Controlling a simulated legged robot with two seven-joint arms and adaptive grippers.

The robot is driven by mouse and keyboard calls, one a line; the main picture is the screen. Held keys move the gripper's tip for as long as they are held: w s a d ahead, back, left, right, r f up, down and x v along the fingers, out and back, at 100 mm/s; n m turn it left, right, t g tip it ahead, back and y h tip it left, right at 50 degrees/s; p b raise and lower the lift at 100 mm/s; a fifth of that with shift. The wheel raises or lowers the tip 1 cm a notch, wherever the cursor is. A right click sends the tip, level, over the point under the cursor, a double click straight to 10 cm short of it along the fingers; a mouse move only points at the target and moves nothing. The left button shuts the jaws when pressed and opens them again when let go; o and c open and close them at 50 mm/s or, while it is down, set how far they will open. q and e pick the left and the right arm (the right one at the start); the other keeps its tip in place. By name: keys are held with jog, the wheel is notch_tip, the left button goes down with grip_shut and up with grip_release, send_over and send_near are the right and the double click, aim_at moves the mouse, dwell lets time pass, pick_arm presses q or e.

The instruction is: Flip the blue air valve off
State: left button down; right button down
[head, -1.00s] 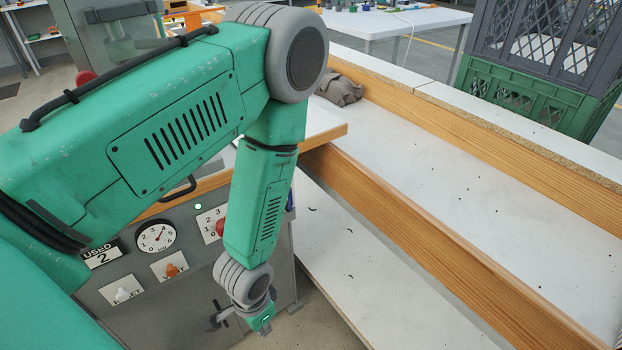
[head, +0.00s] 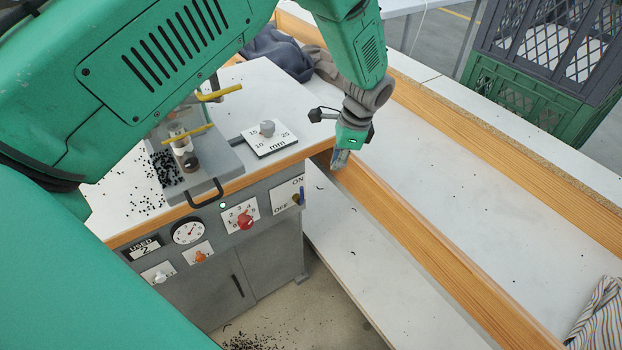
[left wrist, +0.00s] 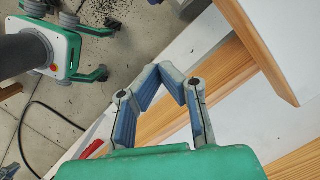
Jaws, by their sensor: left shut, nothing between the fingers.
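The blue air valve (head: 301,196) is a small blue lever on a white plate (head: 285,194) marked ON above and OFF to the left, at the right end of the press's front panel. The lever looks roughly upright, near the ON side. My left gripper (head: 341,160) is to the right of the valve and above it in the head view, apart from it, over the wooden edge beside the press. In the left wrist view, the left gripper's blue-padded fingers (left wrist: 166,78) are together with nothing between them. The valve is not seen there. My right gripper is not in view.
The panel also holds a red selector knob (head: 245,221), a gauge (head: 188,231) and orange (head: 200,256) and white (head: 160,277) knobs. A black handle (head: 205,195) juts out above it. A wooden rail (head: 430,255) runs along the bench at right. Dark cloth (head: 275,52) lies behind.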

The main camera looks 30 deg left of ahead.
pick_arm(q)
jog(key=shift+w+d+r, duration=0.1)
dwell(0.3)
jog(key=s+a+f, duration=0.1)
jog(key=a+f, duration=0.1)
jog(key=f, duration=0.3)
jog(key=s+a+f+p, duration=0.1)
jog(key=s+a+f, duration=0.1)
jog(key=a+f, duration=0.1)
jog(key=shift+x, duration=0.95)
jog(key=shift+s, duration=0.1)
